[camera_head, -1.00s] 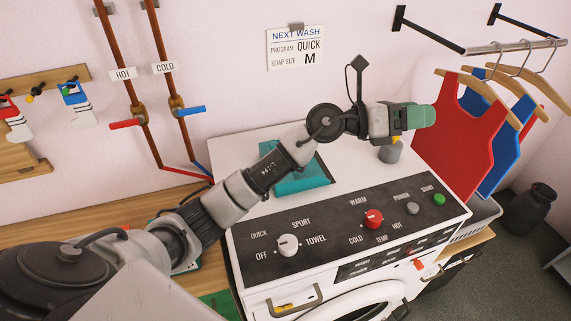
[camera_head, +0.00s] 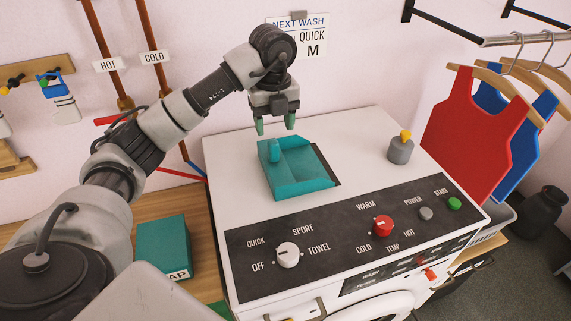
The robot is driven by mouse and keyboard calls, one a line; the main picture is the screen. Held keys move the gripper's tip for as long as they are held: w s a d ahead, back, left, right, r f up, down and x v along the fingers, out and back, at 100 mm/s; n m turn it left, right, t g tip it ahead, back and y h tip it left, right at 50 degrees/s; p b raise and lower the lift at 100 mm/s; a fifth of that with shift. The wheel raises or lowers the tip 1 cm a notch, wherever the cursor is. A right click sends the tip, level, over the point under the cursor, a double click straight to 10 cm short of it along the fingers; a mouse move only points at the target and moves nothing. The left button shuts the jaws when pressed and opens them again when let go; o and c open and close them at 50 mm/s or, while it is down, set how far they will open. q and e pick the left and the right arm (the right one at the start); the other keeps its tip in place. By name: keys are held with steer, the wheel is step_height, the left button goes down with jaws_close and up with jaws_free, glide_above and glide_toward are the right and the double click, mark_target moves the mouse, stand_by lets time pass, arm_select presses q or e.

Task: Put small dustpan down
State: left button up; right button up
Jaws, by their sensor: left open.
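The small dustpan (camera_head: 300,172) is teal, with a short upright handle (camera_head: 274,150) at its back left. It sits on the white top of the washing machine (camera_head: 365,140), just behind the dark control panel. My left gripper (camera_head: 275,125) points down above the back of the dustpan, with green fingertips spread apart and nothing between them. The fingertips are close to the handle; whether they touch the dustpan I cannot tell. My right gripper is not in view.
A grey cylinder with a yellow top (camera_head: 400,148) stands at the machine's back right. A teal box (camera_head: 163,248) stands on the wooden counter (camera_head: 196,200) at left. Red and blue garments (camera_head: 470,130) hang at right. The machine top right of the dustpan is clear.

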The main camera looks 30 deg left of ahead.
mark_target(274, 151)
arm_select(q)
step_height(274, 151, down, 3)
steer(key=shift+p, duration=0.4)
steer(key=f+p, duration=0.1)
steer(key=f, duration=0.1)
steer(key=f+p, duration=0.2)
steer(key=shift+s+a+f, duration=0.15)
steer(key=shift+a+f, duration=0.05)
steer(key=shift+f, duration=0.5)
jaws_close()
